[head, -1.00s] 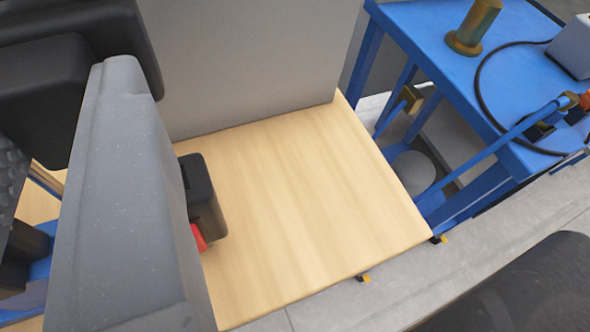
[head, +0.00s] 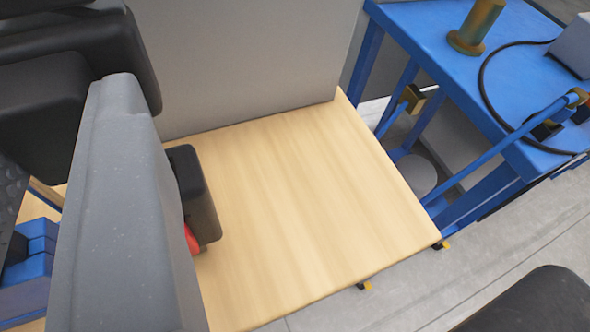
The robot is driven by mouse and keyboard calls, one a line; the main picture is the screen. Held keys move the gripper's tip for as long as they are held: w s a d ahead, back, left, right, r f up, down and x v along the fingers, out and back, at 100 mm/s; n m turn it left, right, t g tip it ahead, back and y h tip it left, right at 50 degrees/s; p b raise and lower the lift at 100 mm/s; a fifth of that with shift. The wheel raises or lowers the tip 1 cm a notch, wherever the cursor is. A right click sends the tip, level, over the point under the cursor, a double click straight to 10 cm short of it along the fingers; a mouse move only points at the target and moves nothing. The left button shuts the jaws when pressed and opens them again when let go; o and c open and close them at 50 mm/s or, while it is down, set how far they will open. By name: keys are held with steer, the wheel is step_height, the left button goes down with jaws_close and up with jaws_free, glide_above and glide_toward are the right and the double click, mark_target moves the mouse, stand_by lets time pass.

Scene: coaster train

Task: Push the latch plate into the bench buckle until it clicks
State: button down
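The bench buckle (head: 198,195) is a black block with a red part low on its side. It stands at the left of the pale wooden bench seat (head: 300,215), partly hidden behind a large grey part. That grey part (head: 125,210) seems to belong to my gripper and fills the left of the view, close to the camera. A dark, textured pad shows at the far left edge. I cannot make out both fingertips or the space between them. No latch plate can be made out; it may be hidden behind the grey part.
A grey backrest panel (head: 245,60) rises behind the seat. A blue table (head: 425,30) at the upper right carries a brass-coloured cylinder (head: 477,25) and a black cable. Dark rounded shapes fill the upper left and bottom right corners. The seat right of the buckle is clear.

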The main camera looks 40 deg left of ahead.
steer(key=shift+f+b, duration=0.75)
steer(key=shift+f, duration=1.2)
steer(key=c, duration=1.2)
jaws_free()
steer(key=shift+o, duration=0.2)
steer(key=shift+d, duration=0.15)
steer(key=b+v, duration=0.1)
steer(key=v, duration=1.2)
steer(key=shift+d, duration=0.25)
